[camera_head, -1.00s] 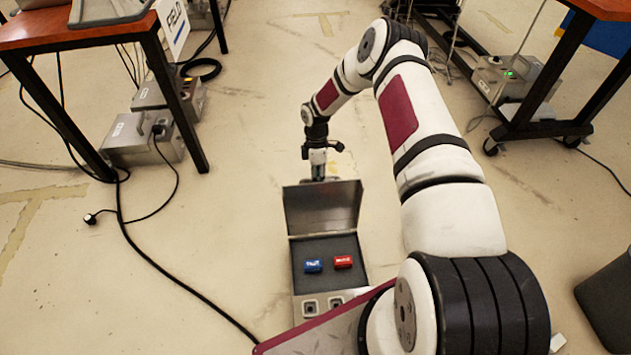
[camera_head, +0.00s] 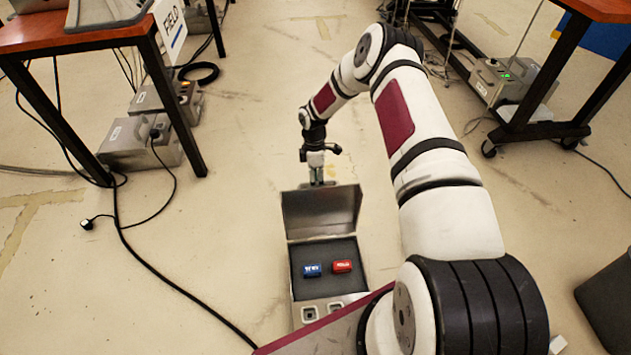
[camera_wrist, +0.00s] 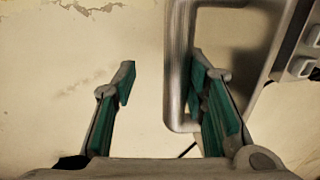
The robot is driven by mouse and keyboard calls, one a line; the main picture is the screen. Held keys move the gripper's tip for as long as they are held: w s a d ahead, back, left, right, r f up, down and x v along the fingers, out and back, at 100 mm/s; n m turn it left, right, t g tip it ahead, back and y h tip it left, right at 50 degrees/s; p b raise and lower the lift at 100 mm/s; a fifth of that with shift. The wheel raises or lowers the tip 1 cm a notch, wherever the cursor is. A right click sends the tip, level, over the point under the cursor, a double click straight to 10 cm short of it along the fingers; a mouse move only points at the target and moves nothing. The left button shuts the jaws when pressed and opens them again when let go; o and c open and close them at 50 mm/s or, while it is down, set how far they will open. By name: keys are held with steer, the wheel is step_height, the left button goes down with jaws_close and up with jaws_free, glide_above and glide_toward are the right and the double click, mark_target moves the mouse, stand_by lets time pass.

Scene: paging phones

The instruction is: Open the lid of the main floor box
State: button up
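The main floor box (camera_head: 296,285) is a grey metal case on the floor in front of me. Its lid (camera_head: 321,213) stands open and raised at the far side, showing a dark interior with a blue item (camera_head: 312,270) and a red item (camera_head: 342,266). My gripper (camera_head: 319,178) is just behind the lid's upper edge. In the wrist view, my gripper (camera_wrist: 168,92) is open, with green pads apart and nothing held between them.
Sockets (camera_head: 322,310) sit on the box's front ledge. A desk (camera_head: 60,38) stands left, with grey boxes (camera_head: 140,150) beneath and black cables (camera_head: 165,268) along the floor. Another desk (camera_head: 545,120) on casters stands right. The floor around the lid is mostly clear.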

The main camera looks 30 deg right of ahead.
step_height(320, 180, up, 12)
steer(key=w, duration=0.2)
steer(key=shift+w+d+f, duration=0.15)
steer(key=shift+d, duration=0.2)
